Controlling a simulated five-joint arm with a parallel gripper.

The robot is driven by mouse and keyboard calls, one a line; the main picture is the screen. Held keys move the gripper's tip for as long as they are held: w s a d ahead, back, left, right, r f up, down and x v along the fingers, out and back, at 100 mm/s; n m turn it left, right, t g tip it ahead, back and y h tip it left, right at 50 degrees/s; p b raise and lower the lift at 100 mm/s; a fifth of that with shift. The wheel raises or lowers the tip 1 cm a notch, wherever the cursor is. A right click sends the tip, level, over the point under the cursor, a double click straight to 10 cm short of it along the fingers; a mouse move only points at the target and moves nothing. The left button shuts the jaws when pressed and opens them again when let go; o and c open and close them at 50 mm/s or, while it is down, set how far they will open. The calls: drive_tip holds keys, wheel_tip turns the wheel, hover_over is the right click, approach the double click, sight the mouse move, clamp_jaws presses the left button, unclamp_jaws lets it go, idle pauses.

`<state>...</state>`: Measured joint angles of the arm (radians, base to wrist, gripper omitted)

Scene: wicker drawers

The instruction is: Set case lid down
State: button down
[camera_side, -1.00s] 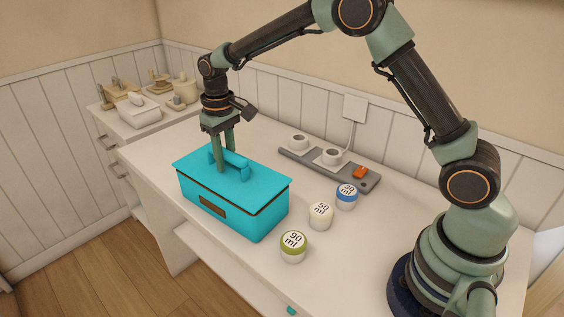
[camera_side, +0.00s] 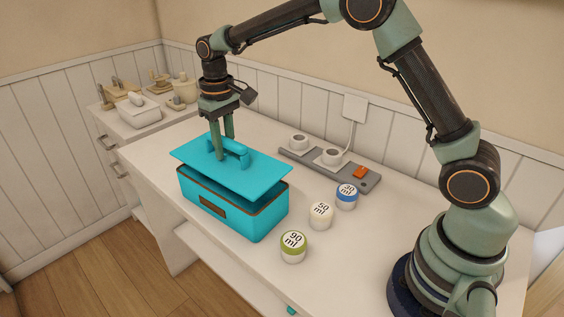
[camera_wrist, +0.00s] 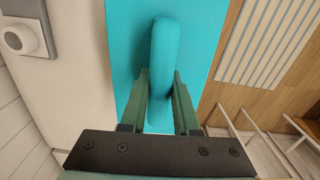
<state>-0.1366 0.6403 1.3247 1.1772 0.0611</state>
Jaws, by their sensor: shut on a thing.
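The turquoise case (camera_side: 226,210) stands on the white desk with a brown tag on its front. Its turquoise lid (camera_side: 262,178) is raised a little above the case's brown rim, with a dark gap showing between them. My gripper (camera_side: 222,155) is shut on the lid's handle (camera_side: 238,155) from above. In the wrist view the handle (camera_wrist: 160,60) lies between my two fingers, and the lid (camera_wrist: 200,40) fills the middle. The inside of the case is hidden under the lid.
Three labelled jars stand right of the case: green-rimmed (camera_side: 293,247), cream (camera_side: 320,215) and blue-topped (camera_side: 347,196). A grey strip (camera_side: 345,171) with two round white holders and an orange switch lies behind.

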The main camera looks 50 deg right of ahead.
drive_tip(key=d+r, duration=0.4)
drive_tip(key=d, duration=0.4)
drive_tip(key=d+r, duration=0.4)
drive_tip(key=d, duration=0.5)
drive_tip(key=shift+m, duration=0.4)
drive_tip(key=shift+a+f, duration=0.1)
drive_tip(key=shift+f, duration=9.55)
drive_tip(key=shift+f, duration=0.15)
drive_tip(key=c, duration=0.7)
unclamp_jaws()
drive_tip(key=shift+o, duration=0.2)
